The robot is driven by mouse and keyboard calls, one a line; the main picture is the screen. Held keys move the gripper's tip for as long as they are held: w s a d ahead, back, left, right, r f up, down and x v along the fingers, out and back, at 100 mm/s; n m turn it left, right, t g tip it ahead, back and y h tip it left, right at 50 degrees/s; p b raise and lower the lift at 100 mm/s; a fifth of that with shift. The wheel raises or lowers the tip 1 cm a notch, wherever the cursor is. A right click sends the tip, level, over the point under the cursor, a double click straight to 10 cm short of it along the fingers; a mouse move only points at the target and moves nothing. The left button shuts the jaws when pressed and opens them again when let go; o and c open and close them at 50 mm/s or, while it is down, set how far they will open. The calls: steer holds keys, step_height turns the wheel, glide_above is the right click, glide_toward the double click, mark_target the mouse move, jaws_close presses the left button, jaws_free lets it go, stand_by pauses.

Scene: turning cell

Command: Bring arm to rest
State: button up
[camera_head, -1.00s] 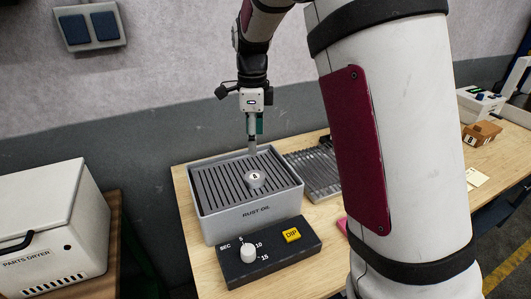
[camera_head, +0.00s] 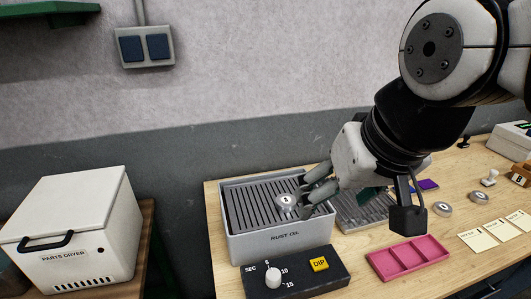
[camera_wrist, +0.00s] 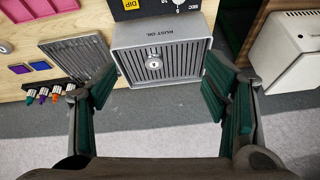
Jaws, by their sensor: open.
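My gripper (camera_head: 318,190) is open and empty. In the head view it is at the right side of the grey rust oil bath (camera_head: 275,246), its fingers close to the round metal part (camera_head: 287,202) on the slatted top; I cannot tell the exact gap. In the wrist view the two green-padded fingers (camera_wrist: 165,90) are spread wide, with nothing between them. The bath (camera_wrist: 184,40) and the round part (camera_wrist: 154,63) lie beyond them. My arm reaches in from the upper right of the head view.
A control box (camera_head: 293,275) with a dial and yellow DIP button stands before the bath. A ribbed rack (camera_head: 362,215), pink tray (camera_head: 408,258), round metal parts (camera_head: 444,209) and cards (camera_head: 479,239) are to the right. A white parts dryer (camera_head: 70,225) stands left.

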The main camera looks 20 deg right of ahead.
steer(key=shift+s+f+n, duration=0.3)
steer(key=shift+s+n, duration=0.4)
steer(key=shift+s, duration=0.05)
stand_by(0.4)
steer(key=shift+a, duration=0.3)
